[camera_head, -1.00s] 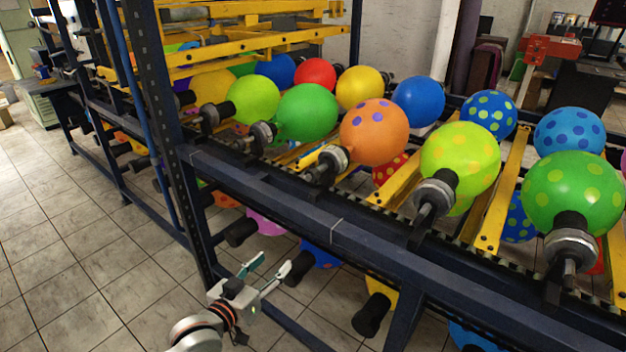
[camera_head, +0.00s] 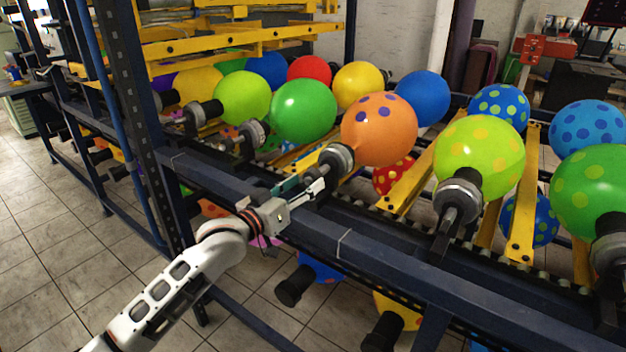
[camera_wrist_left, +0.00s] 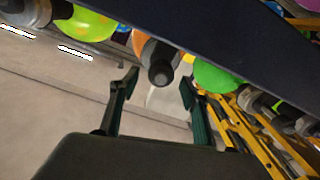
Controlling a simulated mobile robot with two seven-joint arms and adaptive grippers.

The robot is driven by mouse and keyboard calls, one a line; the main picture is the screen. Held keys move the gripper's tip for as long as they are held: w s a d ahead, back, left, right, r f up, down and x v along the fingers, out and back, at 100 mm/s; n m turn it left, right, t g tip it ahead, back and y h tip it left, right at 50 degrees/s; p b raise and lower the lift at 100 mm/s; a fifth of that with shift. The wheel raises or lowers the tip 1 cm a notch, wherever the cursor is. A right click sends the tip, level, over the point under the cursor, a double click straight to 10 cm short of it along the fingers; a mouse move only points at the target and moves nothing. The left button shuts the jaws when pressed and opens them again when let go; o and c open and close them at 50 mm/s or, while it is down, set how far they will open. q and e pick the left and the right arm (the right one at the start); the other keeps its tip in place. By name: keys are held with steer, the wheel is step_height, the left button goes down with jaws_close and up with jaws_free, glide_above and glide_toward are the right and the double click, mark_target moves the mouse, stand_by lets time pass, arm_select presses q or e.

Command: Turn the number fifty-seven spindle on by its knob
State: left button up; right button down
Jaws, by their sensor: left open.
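An orange balloon with purple spots (camera_head: 379,131) sits on a spindle (camera_head: 338,158) with a grey collar and a dark end. No number is readable on any spindle, so I cannot tell which is fifty-seven. My left gripper (camera_head: 306,186) is open just in front of this spindle's near end, above the blue front rail. In the left wrist view, the spindle's dark round knob (camera_wrist_left: 158,74) appears between the two spread fingertips of the gripper (camera_wrist_left: 158,84), apart from both. Whether the knob lies beyond the tips is hard to tell. My right gripper is out of view.
Neighbouring spindles carry a green balloon (camera_head: 304,111) to the left and a yellow-green spotted balloon (camera_head: 479,158) to the right. The blue front rail (camera_head: 400,262) runs below my gripper. Lower spindles hang underneath. Tiled floor (camera_head: 60,230) is clear at left.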

mark_target(307, 184)
arm_select(q)
steer(key=x, duration=0.3)
steer(key=shift+w+d+f+b, duration=0.1)
steer(key=shift+w+f+b, duration=0.2)
steer(key=shift+b, duration=0.1)
steer(key=shift+w+d+r, duration=0.1)
steer(key=shift+w+d, duration=0.1)
steer(key=shift+w, duration=0.05)
steer(key=shift+r, duration=0.1)
steer(key=c, duration=1.1)
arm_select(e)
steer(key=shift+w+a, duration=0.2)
